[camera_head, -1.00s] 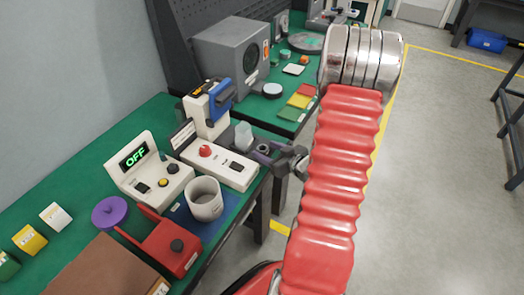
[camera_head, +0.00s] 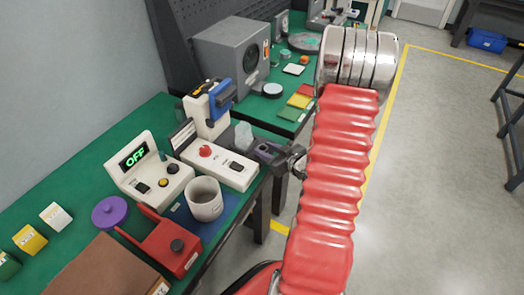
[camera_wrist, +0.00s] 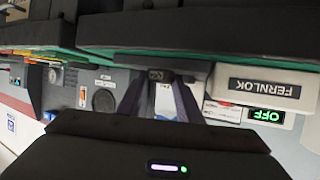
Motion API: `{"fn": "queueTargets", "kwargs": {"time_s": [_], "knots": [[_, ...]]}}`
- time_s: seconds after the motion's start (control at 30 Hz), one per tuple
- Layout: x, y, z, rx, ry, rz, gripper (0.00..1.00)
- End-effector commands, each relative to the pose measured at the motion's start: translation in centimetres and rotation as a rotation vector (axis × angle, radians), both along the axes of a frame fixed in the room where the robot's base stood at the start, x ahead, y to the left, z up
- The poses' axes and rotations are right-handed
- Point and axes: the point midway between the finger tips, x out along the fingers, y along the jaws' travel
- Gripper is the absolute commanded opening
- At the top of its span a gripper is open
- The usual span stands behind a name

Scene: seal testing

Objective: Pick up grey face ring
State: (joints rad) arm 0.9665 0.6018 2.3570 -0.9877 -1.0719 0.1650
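My gripper (camera_head: 266,151) is at the front edge of the green bench, beside the white machine with the red knob (camera_head: 219,163). In the wrist view my gripper (camera_wrist: 161,80) shows two dark fingers standing apart. A small dark grey piece (camera_wrist: 160,75) lies between or just beyond the fingertips. It may be the grey face ring, but its shape is not clear. In the head view the fingers and wrist cover that spot, so I cannot see whether they touch it. A clear plastic piece (camera_head: 243,135) stands just behind the fingers.
A white cup (camera_head: 205,200) and a red fixture (camera_head: 170,246) stand near the bench front. An OFF display box (camera_head: 148,172) and purple disc (camera_head: 109,211) are to the left. Open floor lies to the right.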

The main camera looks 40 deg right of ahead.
Motion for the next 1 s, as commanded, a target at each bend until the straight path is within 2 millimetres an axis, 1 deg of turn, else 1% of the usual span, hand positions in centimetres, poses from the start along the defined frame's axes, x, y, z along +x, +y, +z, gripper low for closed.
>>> {"fn": "queueTargets", "kwargs": {"time_s": [0.03, 0.3, 0.67, 0.87, 1.0], "knots": [[0.0, 0.0, 0.0, 0.0, 0.0, 0.0, 0.28], [0.0, 0.0, 0.0, 0.0, 0.0, 0.0, 0.1], [0.0, 0.0, 0.4, -0.001, -0.001, -0.001, 0.1], [0.0, 0.0, 1.8, -0.003, -0.001, 0.001, 0.1], [0.0, -0.1, 3.5, -0.005, -0.003, 0.0, 0.1]]}}
